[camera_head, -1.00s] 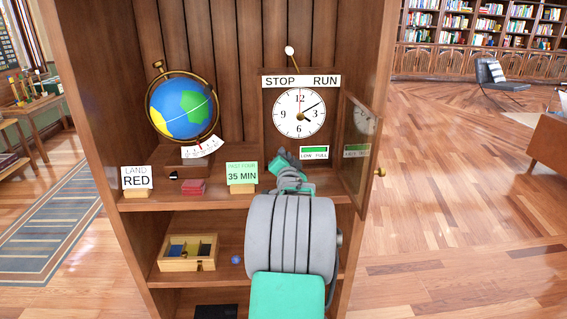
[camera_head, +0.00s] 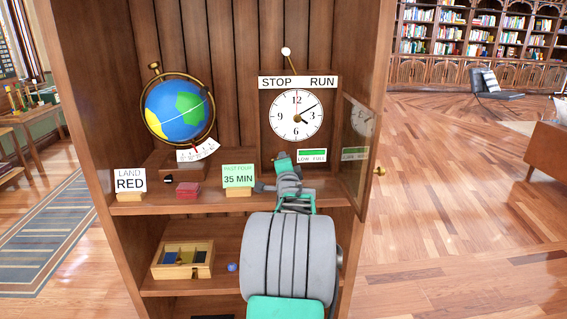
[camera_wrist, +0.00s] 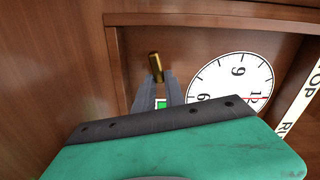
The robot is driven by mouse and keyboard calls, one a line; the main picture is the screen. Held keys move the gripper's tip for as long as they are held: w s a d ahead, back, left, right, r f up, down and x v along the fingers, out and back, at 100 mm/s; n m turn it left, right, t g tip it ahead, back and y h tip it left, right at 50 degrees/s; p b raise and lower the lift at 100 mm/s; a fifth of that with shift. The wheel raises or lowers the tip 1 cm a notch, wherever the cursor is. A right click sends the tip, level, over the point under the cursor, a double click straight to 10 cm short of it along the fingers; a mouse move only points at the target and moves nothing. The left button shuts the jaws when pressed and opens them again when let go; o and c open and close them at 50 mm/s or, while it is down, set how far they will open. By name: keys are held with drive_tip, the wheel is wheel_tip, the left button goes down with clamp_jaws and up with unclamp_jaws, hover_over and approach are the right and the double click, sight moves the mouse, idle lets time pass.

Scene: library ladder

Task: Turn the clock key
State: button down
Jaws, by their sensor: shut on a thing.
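The clock (camera_head: 266,130) stands on the upper shelf, its white face (camera_head: 297,116) showing about ten past four. Its glass door (camera_head: 357,150) is swung open to the right. A white-knobbed lever (camera_head: 286,52) leans towards STOP on the STOP/RUN plate (camera_head: 298,83). A green bar shows above the LOW/FULL label (camera_head: 312,156). My gripper (camera_head: 281,158) is at the clock's lower left front. In the wrist view, my gripper's fingers (camera_wrist: 157,84) are shut on the brass clock key (camera_wrist: 155,66), left of the dial. In the head view the gripper hides the key.
A globe (camera_head: 180,110) stands left of the clock. A LAND RED card (camera_head: 131,181), a red block (camera_head: 188,189) and a 35 MIN card (camera_head: 238,176) line the shelf front. A wooden tray (camera_head: 183,273) and a blue ball (camera_head: 232,267) are on the shelf below.

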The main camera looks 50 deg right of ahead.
idle(0.3)
drive_tip(key=c, duration=1.4)
unclamp_jaws()
drive_tip(key=v, duration=0.7)
drive_tip(key=shift+s+a, duration=0.1)
drive_tip(key=shift+s, duration=0.1)
drive_tip(key=shift+s+a, duration=0.15)
drive_tip(key=shift+a, duration=0.05)
drive_tip(key=shift+d, duration=0.1)
